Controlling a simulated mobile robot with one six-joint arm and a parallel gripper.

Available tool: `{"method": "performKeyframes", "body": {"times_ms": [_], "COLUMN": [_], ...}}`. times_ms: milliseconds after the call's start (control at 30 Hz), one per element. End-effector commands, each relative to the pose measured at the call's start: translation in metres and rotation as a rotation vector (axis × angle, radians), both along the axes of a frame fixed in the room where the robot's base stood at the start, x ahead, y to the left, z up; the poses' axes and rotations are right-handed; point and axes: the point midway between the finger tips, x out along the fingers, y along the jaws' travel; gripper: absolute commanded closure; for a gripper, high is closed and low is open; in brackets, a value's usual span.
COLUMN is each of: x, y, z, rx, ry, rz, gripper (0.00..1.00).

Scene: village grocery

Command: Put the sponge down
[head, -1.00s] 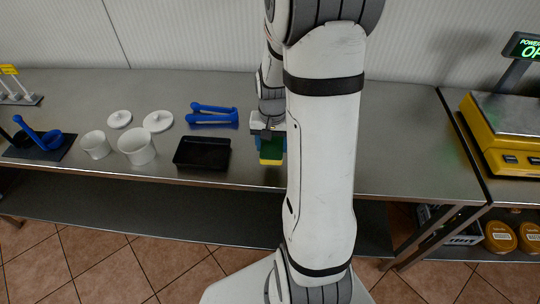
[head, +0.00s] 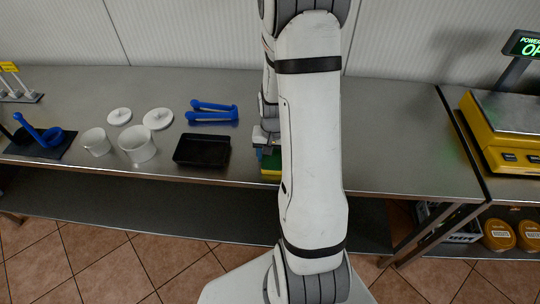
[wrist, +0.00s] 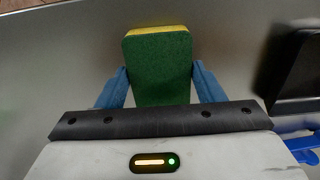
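The sponge, green with a yellow layer, shows in the wrist view (wrist: 158,68) between the two blue fingers of my gripper (wrist: 160,80). The fingers press against its left and right sides. In the head view, a small part of the sponge (head: 270,175) shows near the front edge of the steel counter (head: 400,150). My arm hides most of the sponge and the gripper there. I cannot tell whether the sponge touches the counter or hangs just above it.
A black tray (head: 202,151) lies left of the gripper, with blue tongs (head: 213,112) behind it. Two white cups (head: 137,145) and two white lids (head: 158,119) are further left. A yellow scale (head: 505,125) stands at the right. The counter between arm and scale is clear.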

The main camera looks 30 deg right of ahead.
Motion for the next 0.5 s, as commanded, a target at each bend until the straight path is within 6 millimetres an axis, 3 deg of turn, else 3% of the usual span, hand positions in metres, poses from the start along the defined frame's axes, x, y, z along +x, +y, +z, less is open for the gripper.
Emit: {"method": "performKeyframes", "body": {"times_ms": [200, 500], "x": [0.0000, 0.0000], "y": [-0.0002, -0.0006], "z": [0.0007, 0.0040], "rx": [0.000, 0.000], "ry": [0.000, 0.000], "rz": [-0.001, -0.001], "gripper": [0.21, 0.21]}}
